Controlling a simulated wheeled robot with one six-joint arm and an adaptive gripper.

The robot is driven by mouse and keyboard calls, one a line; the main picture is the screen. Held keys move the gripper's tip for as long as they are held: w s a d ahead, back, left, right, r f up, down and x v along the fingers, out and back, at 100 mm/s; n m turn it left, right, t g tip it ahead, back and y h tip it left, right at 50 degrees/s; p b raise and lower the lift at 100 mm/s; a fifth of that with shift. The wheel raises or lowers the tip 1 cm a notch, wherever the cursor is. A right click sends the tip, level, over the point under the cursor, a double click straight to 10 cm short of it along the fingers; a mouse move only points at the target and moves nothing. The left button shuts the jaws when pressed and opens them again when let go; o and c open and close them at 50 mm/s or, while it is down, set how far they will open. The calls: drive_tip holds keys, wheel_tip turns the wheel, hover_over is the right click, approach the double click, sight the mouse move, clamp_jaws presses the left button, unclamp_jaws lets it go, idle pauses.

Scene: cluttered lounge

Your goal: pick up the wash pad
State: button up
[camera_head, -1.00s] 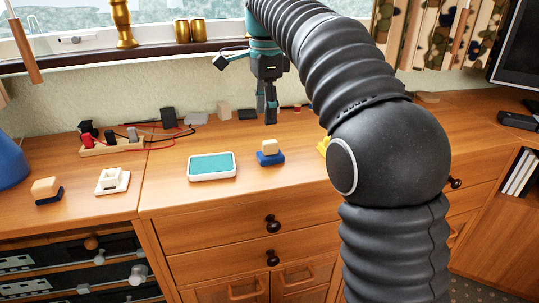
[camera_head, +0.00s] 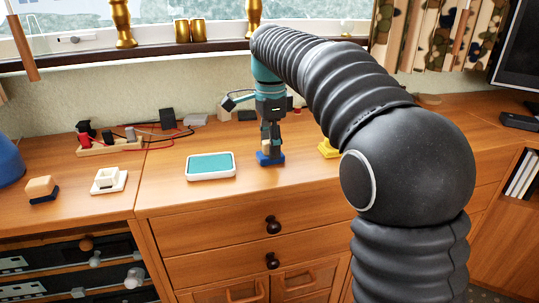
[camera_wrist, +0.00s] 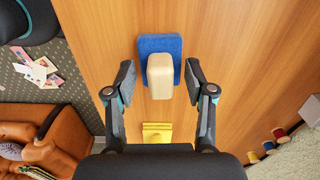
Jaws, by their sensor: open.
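A blue pad with a cream block on top (camera_head: 265,160), which looks like the wash pad, lies on the wooden cabinet top. In the wrist view the pad (camera_wrist: 160,44) lies flat with its cream block toward my gripper. My gripper (camera_head: 271,148) points down over it and hides most of the block in the head view. In the wrist view my gripper (camera_wrist: 160,68) is open, with one finger on each side of the cream block and a gap on both sides. Whether the fingertips reach block height is hard to tell.
A white tray with a teal face (camera_head: 210,165) lies just left of the pad. A yellow object (camera_head: 328,149) is close on the right. Further left are a white block piece (camera_head: 109,181), a similar dark-blue pad (camera_head: 42,190) and a wooden holder with cables (camera_head: 108,147).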

clamp_jaws()
drive_tip(key=shift+r, duration=0.55)
drive_tip(key=r, duration=0.2)
drive_tip(key=d+r+p, duration=0.1)
drive_tip(key=shift+r, duration=0.4)
drive_tip(key=d+r+p, duration=0.1)
drive_tip(key=d+r, duration=0.5)
drive_tip(key=d, duration=0.4)
drive_tip(key=shift+d, duration=0.35)
drive_tip(key=c, duration=1)
unclamp_jaws()
clamp_jaws()
